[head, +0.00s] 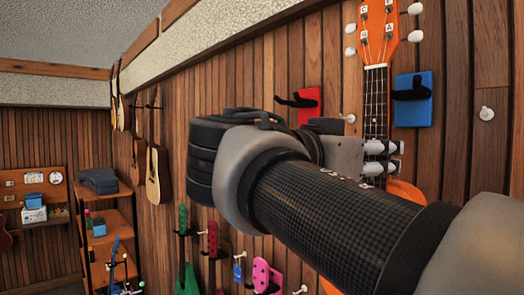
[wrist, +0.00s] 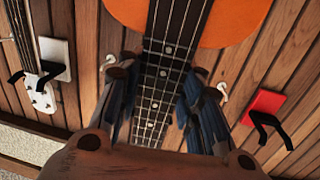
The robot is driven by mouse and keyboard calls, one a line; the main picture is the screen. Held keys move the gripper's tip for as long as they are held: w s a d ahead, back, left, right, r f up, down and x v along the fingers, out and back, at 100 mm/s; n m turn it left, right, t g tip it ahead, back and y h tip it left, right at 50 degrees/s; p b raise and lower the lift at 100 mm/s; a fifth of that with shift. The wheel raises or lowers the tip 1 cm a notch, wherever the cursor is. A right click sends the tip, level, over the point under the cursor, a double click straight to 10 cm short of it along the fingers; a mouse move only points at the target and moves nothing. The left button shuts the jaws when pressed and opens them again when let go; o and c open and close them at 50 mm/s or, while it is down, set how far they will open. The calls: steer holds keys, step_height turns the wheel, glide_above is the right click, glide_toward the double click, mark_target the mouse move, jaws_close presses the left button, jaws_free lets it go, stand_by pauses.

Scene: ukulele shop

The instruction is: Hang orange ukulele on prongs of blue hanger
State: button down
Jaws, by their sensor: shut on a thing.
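The orange ukulele (head: 379,28) is upright, headstock up, in the head view. My gripper (head: 383,158) is shut on its fretted neck, well below the headstock. My arm hides much of the ukulele's body. In the wrist view my gripper (wrist: 158,88) has a finger on each side of the neck, and the orange body (wrist: 240,22) shows at the top. The blue hanger (head: 412,112), with black prongs, is on the wall just right of the neck, below headstock height. The neck is beside the prongs in the picture; I cannot tell the depth gap.
A red hanger (head: 308,100) is left of the neck; it also shows in the wrist view (wrist: 262,103). A white hanger (wrist: 56,58) is at the wrist view's left, beside a white headstock. White wall pegs (head: 486,113) stick out. Green and pink ukuleles (head: 262,272) hang below my arm.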

steer(key=shift+w+p+x, duration=0.25)
steer(key=shift+p+x, duration=0.4)
steer(key=shift+x, duration=1.65)
steer(key=shift+a, duration=0.15)
steer(key=shift+w+d+r+b, duration=0.1)
steer(key=shift+w+d+b, duration=0.05)
steer(key=shift+d+b, duration=0.2)
steer(key=shift+w+b+x, duration=0.15)
steer(key=shift+x, duration=1.2)
steer(key=shift+w+b+x, duration=0.15)
steer(key=shift+w+x, duration=0.05)
steer(key=shift+x, duration=1.15)
steer(key=shift+a, duration=0.2)
steer(key=shift+f+b, duration=1.05)
steer(key=shift+b, duration=0.35)
